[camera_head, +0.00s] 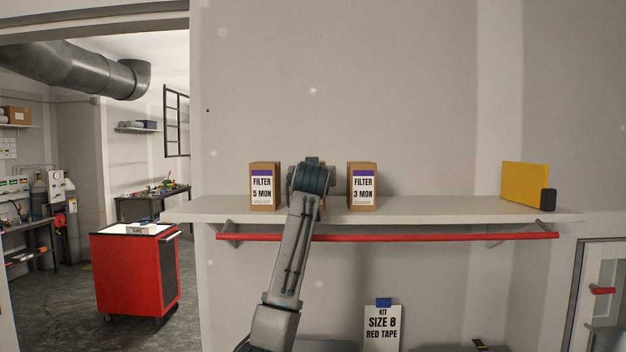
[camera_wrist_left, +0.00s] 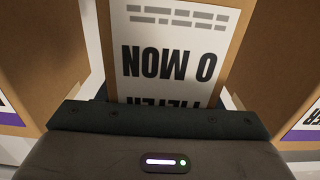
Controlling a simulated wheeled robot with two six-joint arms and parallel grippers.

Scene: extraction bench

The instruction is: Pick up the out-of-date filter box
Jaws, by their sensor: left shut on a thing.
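Three brown filter boxes with white labels and purple bands are at the wall shelf (camera_head: 420,212). The left box (camera_head: 263,203) reads "FILTER 5 MON" and the right box (camera_head: 362,203) reads "FILTER 3 MON". The middle box is almost fully hidden behind my left arm in the head view. In the left wrist view the middle box (camera_wrist_left: 170,48) shows upside down and its label reads "0 MON". My left gripper (camera_head: 312,178) is shut on this box, between the two others. I cannot tell whether it still touches the shelf. My right gripper is not in view.
A neighbouring box stands close on each side in the left wrist view. A red rail (camera_head: 400,237) runs below the shelf front. A yellow object (camera_head: 524,184) stands at the shelf's right end. A red cart (camera_head: 135,270) is at the left.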

